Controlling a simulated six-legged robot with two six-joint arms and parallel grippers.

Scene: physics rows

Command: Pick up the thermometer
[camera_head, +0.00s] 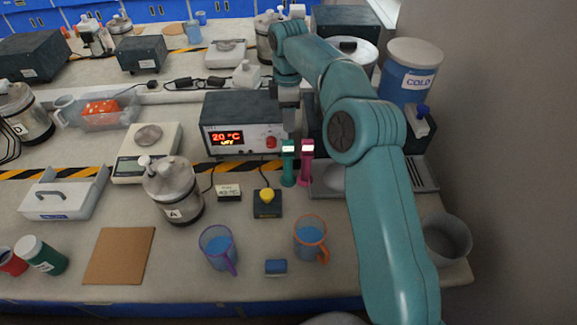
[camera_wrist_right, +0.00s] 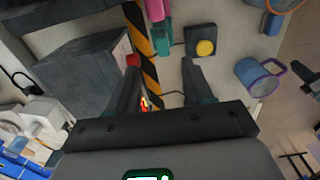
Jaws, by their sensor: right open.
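A green upright handheld device (camera_head: 288,165) and a pink one (camera_head: 305,165), each with a small lit white face, stand side by side in front of the control box. I cannot tell for sure which is the thermometer. They also show in the right wrist view, green (camera_wrist_right: 162,38) and pink (camera_wrist_right: 155,10), beyond the fingertips. My right gripper (camera_head: 288,118) points down over the right end of the control box, just behind the two devices. In the right wrist view its jaws (camera_wrist_right: 161,72) are apart and empty. My left gripper is not in view.
The control box (camera_head: 243,110) reads 20 °C. A yellow-button box (camera_head: 267,208), a purple mug (camera_head: 218,248), an orange mug (camera_head: 310,240) and canister A (camera_head: 172,190) stand nearer. A blue COLD container (camera_head: 405,75) is at right. The front edge by the cork mat (camera_head: 119,256) is fairly open.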

